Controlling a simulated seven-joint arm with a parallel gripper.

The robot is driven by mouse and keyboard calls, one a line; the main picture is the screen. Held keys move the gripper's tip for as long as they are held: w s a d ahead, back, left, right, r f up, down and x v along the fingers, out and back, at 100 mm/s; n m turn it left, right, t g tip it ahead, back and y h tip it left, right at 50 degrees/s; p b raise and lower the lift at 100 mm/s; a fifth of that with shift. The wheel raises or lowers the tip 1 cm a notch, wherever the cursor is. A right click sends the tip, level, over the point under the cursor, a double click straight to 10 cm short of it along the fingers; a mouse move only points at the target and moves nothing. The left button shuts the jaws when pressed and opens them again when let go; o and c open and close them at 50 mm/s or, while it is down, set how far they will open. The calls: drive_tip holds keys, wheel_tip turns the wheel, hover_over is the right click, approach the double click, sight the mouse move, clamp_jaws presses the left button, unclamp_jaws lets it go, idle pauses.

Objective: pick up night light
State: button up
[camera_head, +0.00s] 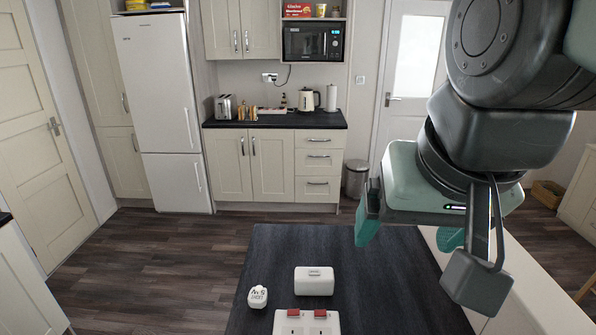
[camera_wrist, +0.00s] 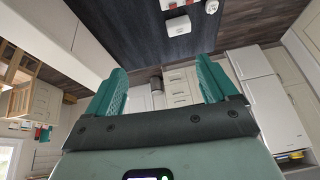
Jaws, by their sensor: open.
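Two small white objects lie on the dark table, and I cannot tell for sure which is the night light. One is a low, rounded white box (camera_head: 314,281) with a small slot on its front; it also shows in the wrist view (camera_wrist: 179,26). The other is a smaller white rounded piece with dark lettering (camera_head: 258,297), to its left; it shows at the top of the wrist view (camera_wrist: 211,6). My gripper (camera_head: 409,228) is open and empty, above the table's right side, apart from both. Its two green fingers (camera_wrist: 162,80) stand wide apart in the wrist view.
A white double socket with red switches (camera_head: 306,322) lies just in front of the white box. The dark table (camera_head: 390,275) is clear to the right and behind. A pale counter (camera_head: 530,300) runs along its right side. Cabinets and a fridge (camera_head: 155,85) stand far back.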

drive_tip(key=w+a+f+m+g, duration=0.1)
drive_tip(key=w+a+m, duration=0.2)
drive_tip(key=w, duration=0.3)
drive_tip(key=w+a+f+m+g, duration=0.1)
drive_tip(key=w+a+f+m, duration=0.15)
drive_tip(key=w, duration=0.45)
drive_tip(key=m+g+h, duration=0.2)
drive_tip(key=m+g, duration=0.1)
drive_tip(key=m, duration=1)
hover_over(257, 295)
drive_tip(key=a, duration=0.2)
wheel_tip(257, 295, down, 30)
drive_tip(key=shift+n, duration=0.25)
drive_tip(key=f, duration=0.3)
drive_tip(key=d+f, duration=0.1)
drive_tip(key=f, duration=0.3)
drive_tip(key=d+f, duration=0.1)
drive_tip(key=f, duration=0.2)
drive_tip(key=shift+f, duration=0.2)
drive_tip(key=shift+c, duration=0.4)
drive_tip(key=c, duration=1)
